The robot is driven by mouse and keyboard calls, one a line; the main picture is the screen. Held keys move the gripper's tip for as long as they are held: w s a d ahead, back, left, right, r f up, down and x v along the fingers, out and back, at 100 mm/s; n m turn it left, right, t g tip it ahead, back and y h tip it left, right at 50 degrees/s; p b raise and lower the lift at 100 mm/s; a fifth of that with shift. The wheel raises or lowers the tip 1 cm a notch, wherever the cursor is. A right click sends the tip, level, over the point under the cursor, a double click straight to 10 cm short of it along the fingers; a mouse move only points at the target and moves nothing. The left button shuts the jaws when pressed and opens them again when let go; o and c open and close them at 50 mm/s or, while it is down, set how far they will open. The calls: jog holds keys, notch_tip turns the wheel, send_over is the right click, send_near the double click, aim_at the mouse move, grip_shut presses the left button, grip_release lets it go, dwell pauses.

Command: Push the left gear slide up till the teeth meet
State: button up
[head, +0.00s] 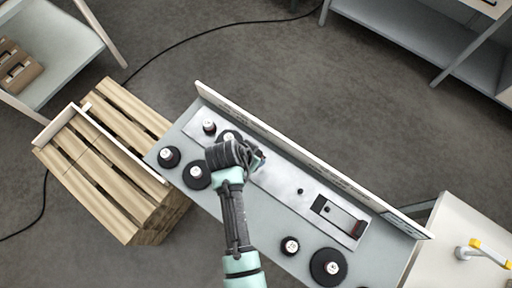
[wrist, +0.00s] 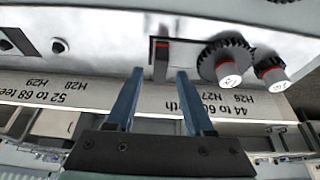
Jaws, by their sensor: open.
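My gripper (wrist: 160,72) is open, its two blue fingers spread and nothing seen between them but the panel beyond. In the wrist view a dark slot (wrist: 153,72) with a red-marked slide part (wrist: 162,44) shows just past and between the fingertips. I cannot tell whether the fingers touch it. A toothed black gear (wrist: 228,62) and a smaller one (wrist: 272,72) sit to the right of the slot. In the head view my gripper (head: 258,160) is over the panel's left part and hides most of that slot.
The pale bench (head: 268,215) carries several black discs. A tall labelled board (head: 300,155) runs along the far edge. A wooden pallet stack (head: 110,165) stands left; a white table (head: 455,235) stands right.

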jog(key=shift+x, duration=1.8)
